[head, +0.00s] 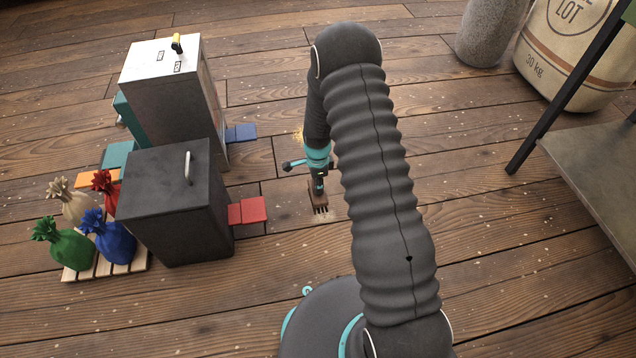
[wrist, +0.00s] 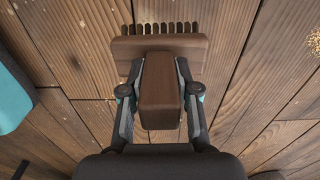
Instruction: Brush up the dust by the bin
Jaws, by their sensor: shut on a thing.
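My gripper (head: 318,178) is shut on the wooden handle of a brush (head: 319,198), held bristles outward close to the floor. The wrist view shows the brush (wrist: 160,48) with its handle between both fingers and its dark bristles at the top. A yellowish dust patch (head: 298,134) lies on the floor beyond the brush, partly hidden by my arm. In the wrist view, dust (wrist: 314,42) shows at the right edge, apart from the bristles. A pale steel bin (head: 165,85) with a blue pedal stands left of the dust. A dark bin (head: 175,205) with a red pedal stands nearer, left of the brush.
Tied sacks in several colours stand on a pallet (head: 76,272) at the left. Teal and orange pieces show behind the dark bin. A grey cylinder (head: 490,30), a large sack (head: 570,60) and a metal table (head: 590,165) stand at the right. Open plank floor lies between.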

